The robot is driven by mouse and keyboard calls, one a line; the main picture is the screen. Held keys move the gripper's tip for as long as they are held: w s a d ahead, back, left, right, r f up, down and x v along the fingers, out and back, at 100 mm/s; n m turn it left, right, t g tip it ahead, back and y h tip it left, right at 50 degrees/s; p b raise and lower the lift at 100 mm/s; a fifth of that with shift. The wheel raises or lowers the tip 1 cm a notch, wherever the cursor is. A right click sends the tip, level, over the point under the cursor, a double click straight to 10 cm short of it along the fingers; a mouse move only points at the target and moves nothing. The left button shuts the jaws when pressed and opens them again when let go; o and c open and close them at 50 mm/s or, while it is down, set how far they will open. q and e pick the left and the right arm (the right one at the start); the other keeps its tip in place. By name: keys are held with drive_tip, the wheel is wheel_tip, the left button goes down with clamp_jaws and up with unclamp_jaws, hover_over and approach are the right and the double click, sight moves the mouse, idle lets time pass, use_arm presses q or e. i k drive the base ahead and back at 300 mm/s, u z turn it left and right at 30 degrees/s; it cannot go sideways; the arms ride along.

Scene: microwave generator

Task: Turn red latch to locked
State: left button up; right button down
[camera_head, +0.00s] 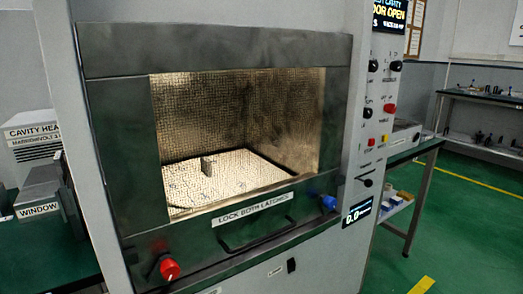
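The red latch (169,269) is a round red knob on a dark mount at the lower left of the dark microwave front (118,130). I cannot tell its turn angle from here. A blue latch (328,203) sits at the lower right of the same front. A label (253,209) between them reads "LOCK BOTH LATCHES", above a dark bar handle (256,233). Neither of my grippers is in view, and nothing touches the red latch.
A control panel (378,120) at the right has several knobs, and its top display (390,15) reads "DOOR OPEN". A grey block (42,187) and a "WINDOW" sign (38,210) stand on a green table at left. Green floor (465,220) is clear at right.

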sight(166, 270)
drive_tip(key=z, duration=0.05)
drive_tip(key=k, duration=0.35)
drive_tip(key=u, duration=1.6)
